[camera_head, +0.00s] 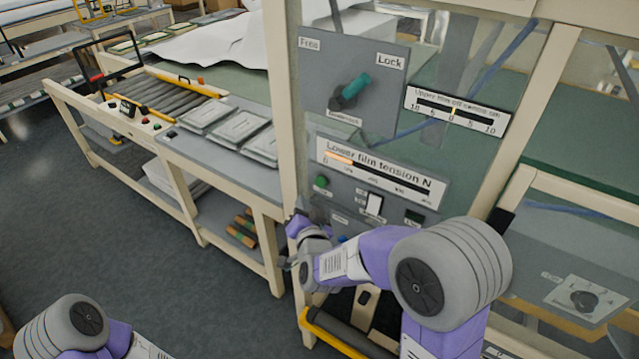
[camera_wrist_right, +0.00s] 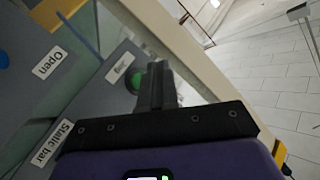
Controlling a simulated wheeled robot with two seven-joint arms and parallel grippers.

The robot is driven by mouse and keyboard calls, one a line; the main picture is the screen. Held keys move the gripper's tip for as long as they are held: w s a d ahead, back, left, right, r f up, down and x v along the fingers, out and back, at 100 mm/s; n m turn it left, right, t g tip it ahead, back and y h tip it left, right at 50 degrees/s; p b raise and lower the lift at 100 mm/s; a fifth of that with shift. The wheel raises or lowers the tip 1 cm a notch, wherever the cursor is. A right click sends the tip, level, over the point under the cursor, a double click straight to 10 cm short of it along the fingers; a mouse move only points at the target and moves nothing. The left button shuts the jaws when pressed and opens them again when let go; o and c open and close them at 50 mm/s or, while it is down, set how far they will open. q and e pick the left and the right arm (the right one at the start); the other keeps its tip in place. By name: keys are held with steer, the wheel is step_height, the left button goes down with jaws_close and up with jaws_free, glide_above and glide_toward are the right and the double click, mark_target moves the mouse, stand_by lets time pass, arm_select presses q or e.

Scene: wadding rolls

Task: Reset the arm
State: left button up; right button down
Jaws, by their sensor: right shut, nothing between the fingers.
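My right arm reaches in from the lower right to the front of the control panel (camera_head: 353,76). My right gripper (camera_head: 316,217) is small and partly hidden there, just below the green button (camera_head: 321,182). In the right wrist view the dark fingers (camera_wrist_right: 157,85) are together with nothing between them. A green button (camera_wrist_right: 136,84) shows partly behind them; I cannot tell whether they touch it. Labels "Open" and "Static bar" are beside it. Part of my left arm (camera_head: 75,325) shows at the lower left; its gripper is out of view.
A table with grey pads (camera_head: 240,128) and a roller bed (camera_head: 165,97) stand left. The floor (camera_head: 110,230) at left is open.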

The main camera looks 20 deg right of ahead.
steer(key=shift+s+a, duration=0.2)
stand_by(0.3)
steer(key=s+f+n+g+y+b, duration=0.15)
steer(key=s+f+g, duration=0.25)
steer(key=f, duration=1.1)
steer(key=s+f+n+g+y+b, duration=0.1)
steer(key=s+f+n+g+b, duration=0.25)
steer(key=f, duration=1.15)
steer(key=s+a+f+g+y+b, duration=0.1)
steer(key=s+a+f+g+y, duration=0.1)
steer(key=s+f+g, duration=0.2)
steer(key=s+a+f+n+g+y+b, duration=0.1)
steer(key=s+a+f+g+b, duration=0.1)
steer(key=s+f, duration=0.9)
steer(key=s+a+g, duration=0.1)
steer(key=s+g, duration=0.1)
steer(key=s, duration=0.2)
steer(key=shift+y, duration=0.35)
